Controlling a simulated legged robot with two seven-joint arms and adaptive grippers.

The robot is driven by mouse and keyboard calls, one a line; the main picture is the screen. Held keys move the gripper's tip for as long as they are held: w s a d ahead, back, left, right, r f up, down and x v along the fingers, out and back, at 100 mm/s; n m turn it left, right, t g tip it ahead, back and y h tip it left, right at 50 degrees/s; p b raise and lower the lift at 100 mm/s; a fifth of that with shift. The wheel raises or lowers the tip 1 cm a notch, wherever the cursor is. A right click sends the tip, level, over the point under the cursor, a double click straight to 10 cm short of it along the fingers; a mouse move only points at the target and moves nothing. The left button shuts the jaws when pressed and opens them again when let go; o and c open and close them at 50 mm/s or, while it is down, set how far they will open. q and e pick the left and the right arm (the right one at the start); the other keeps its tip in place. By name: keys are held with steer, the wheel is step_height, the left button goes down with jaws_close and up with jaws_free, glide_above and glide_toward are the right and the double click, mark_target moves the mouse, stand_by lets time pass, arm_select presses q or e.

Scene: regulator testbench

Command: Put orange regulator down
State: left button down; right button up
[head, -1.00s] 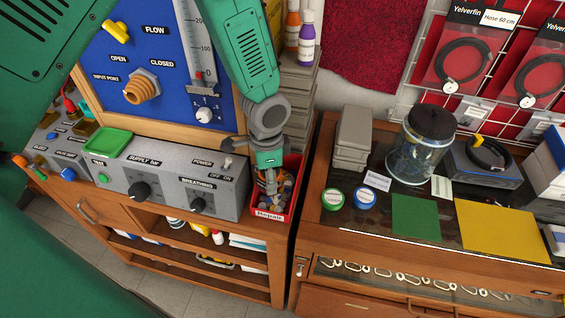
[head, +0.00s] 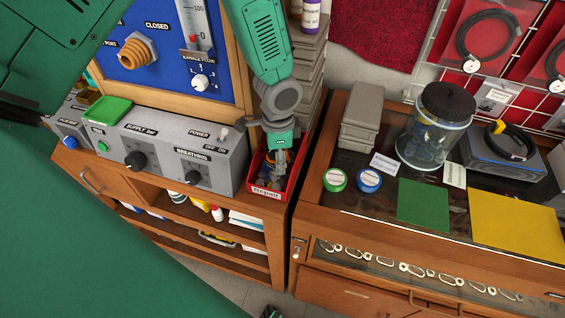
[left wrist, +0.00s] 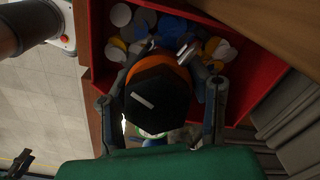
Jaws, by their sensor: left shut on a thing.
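In the head view, my left gripper (head: 277,162) points down into the red bin (head: 265,193) labelled "Repair", and hides most of the regulator. The left wrist view shows the regulator over the bin's mixed contents (left wrist: 145,22); I cannot tell whether it touches them. A dark part, probably my right gripper (head: 270,312), shows at the head view's bottom edge.
The grey supply panel (head: 170,150) stands left of the bin, with a green tray (head: 107,110) on top. Stacked grey cases (head: 308,75) rise behind the bin. To the right, a glass-topped cabinet holds a jar (head: 435,130) and green and yellow mats (head: 423,203).

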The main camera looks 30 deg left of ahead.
arm_select(q)
steer(key=shift+w+a+f, duration=0.2)
steer(key=shift+f, duration=0.15)
steer(key=shift+w+a+f, duration=0.15)
steer(key=shift+f, duration=0.2)
steer(key=shift+d+r, duration=0.3)
steer(key=shift+d, duration=0.05)
steer(key=c, duration=0.8)
jaws_free()
steer(key=shift+w+a, duration=0.15)
steer(key=shift+w, duration=0.05)
steer(key=shift+r, duration=0.15)
steer(key=r, duration=0.7)
steer(key=r+b, duration=0.1)
steer(key=r, duration=0.3)
steer(key=shift+s+d+r, duration=0.1)
steer(key=shift+s+d, duration=0.1)
steer(key=shift+d, duration=0.05)
steer(key=shift+a+r, duration=0.15)
steer(key=shift+r, duration=0.15)
arm_select(e)
steer(key=shift+w+a+f, duration=0.1)
steer(key=shift+w+f, duration=0.1)
steer(key=shift+f, duration=0.25)
steer(key=shift+w+a+f, duration=0.1)
steer(key=shift+w+f, duration=0.05)
steer(key=shift+f, duration=0.25)
steer(key=shift+d, duration=0.15)
